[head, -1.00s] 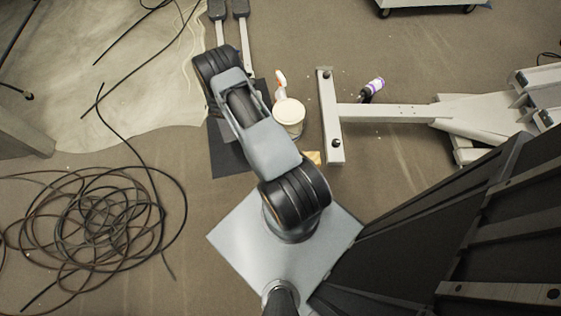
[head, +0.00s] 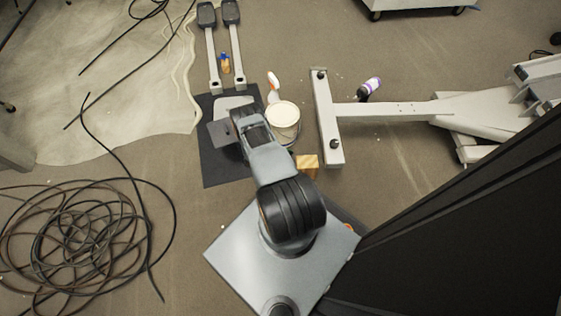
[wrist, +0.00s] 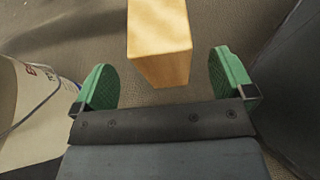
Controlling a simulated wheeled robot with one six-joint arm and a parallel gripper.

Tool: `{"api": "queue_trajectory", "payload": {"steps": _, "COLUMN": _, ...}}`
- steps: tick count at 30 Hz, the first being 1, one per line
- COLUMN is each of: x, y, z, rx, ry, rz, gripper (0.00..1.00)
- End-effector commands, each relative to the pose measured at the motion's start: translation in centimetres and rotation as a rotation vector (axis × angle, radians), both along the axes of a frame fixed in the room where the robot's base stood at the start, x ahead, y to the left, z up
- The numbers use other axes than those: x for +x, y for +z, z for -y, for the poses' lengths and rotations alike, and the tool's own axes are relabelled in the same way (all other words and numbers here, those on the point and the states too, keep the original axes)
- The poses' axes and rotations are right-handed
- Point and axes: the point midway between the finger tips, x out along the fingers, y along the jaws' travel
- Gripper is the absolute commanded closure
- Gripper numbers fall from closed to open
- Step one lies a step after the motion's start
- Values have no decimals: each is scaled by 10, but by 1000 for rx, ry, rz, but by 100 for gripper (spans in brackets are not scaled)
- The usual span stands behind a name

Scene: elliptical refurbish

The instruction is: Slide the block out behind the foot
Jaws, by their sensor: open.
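A light wooden block (head: 307,165) lies on the floor at the near end of the white crossbar foot (head: 328,118), just to its left, in the head view. In the wrist view the block (wrist: 160,45) stands at upper centre, in line with the space between the fingers. My gripper (wrist: 161,72) is open, with a green pad to each side of the block and a visible gap on both sides. It holds nothing.
A white bucket (head: 283,122) stands left of the foot and also shows at the left of the wrist view (wrist: 30,110). A purple-and-white bottle (head: 371,86) lies beyond the foot's beam. Coiled black cable (head: 85,235) covers floor at lower left. A dark mat (head: 222,170) lies under my arm.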

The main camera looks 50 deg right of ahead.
Motion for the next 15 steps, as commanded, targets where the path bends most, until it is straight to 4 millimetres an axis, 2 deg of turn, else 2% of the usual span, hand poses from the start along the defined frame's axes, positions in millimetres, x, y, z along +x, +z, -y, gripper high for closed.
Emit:
{"api": "queue_trajectory", "payload": {"steps": 6, "x": -24, "y": -16, "z": 24, "rx": 1, "ry": -3, "rz": -1, "gripper": 0}}
{"api": "queue_trajectory", "payload": {"steps": 15, "x": -41, "y": -25, "z": 41, "rx": 1, "ry": -2, "rz": 1, "gripper": 0}}
